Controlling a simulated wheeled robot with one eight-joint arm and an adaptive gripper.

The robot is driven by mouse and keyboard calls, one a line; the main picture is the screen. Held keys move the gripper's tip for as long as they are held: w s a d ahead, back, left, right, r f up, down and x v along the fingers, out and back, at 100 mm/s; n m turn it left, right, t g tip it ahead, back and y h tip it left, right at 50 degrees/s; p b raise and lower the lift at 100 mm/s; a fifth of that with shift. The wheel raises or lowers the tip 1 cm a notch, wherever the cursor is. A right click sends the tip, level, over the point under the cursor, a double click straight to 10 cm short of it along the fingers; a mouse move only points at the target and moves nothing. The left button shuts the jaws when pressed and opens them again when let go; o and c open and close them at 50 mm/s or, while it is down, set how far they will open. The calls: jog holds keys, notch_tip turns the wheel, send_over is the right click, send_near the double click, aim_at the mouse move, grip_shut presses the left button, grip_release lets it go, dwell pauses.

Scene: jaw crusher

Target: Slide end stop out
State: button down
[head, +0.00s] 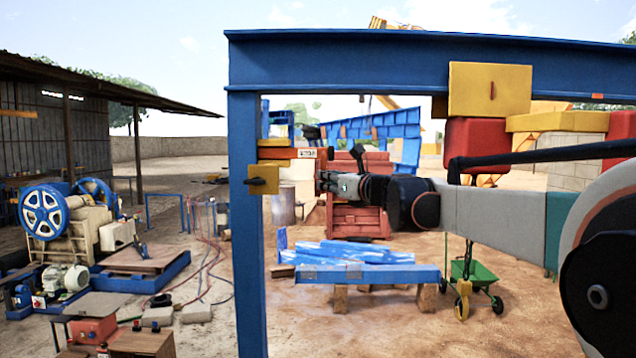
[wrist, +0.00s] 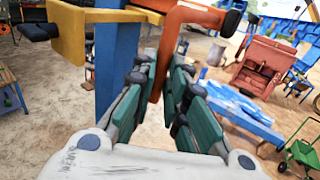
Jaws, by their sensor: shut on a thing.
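The end stop seems to be the orange bent bar (wrist: 172,48) with a black end in the wrist view. It stands beside a yellow block (wrist: 66,30) fixed on the blue post (wrist: 116,60). A yellow strip reaches from the block towards the bar. My gripper (wrist: 163,76) has its green-padded fingers on either side of the bar's lower leg and is shut on it. In the head view my gripper (head: 324,182) is right of the post's yellow block (head: 263,180). The contact is too small to make out there.
A blue overhead beam (head: 350,60) runs above my arm, with a yellow plate (head: 490,90) on it. Blue bars (head: 370,274) lie on wooden blocks below. A green wheelbarrow (head: 472,275) stands to their right. A red machine part (head: 360,190) is behind.

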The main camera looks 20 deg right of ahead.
jog(key=shift+d+f, duration=0.1)
jog(key=shift+d, duration=0.1)
jog(key=c, duration=1.9)
grip_release()
jog(key=shift+s+d, duration=0.1)
jog(key=shift+d, duration=0.15)
jog(key=shift+s, duration=0.15)
jog(key=v, duration=0.7)
jog(key=shift+s, duration=0.2)
jog(key=shift+a, duration=0.15)
